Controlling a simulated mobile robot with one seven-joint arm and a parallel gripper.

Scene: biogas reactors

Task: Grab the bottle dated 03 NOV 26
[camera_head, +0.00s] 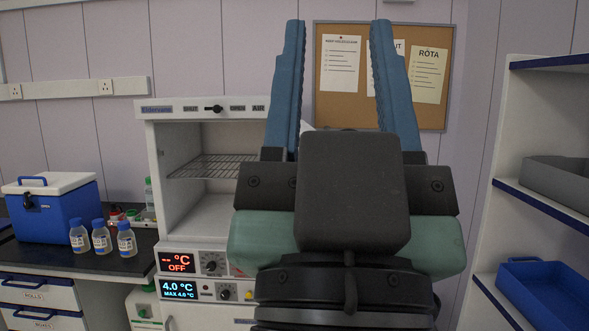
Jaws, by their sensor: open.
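Three small clear bottles with blue caps and pale labels stand upright in a row on the dark bench at the left: a left bottle (79,238), a middle bottle (101,238) and a right bottle (126,240). The dates on their labels are too small to read. My gripper (338,38) fills the middle of the view, with its two blue fingers pointing up and wide apart. It is open and empty, well to the right of the bottles and not touching anything visible.
A blue cool box (55,215) with a white lid stands behind the bottles on the left. An open incubator (195,178) with a wire rack is right of them, partly hidden by my gripper. White shelving (503,150) with a blue tray (548,292) stands at the right.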

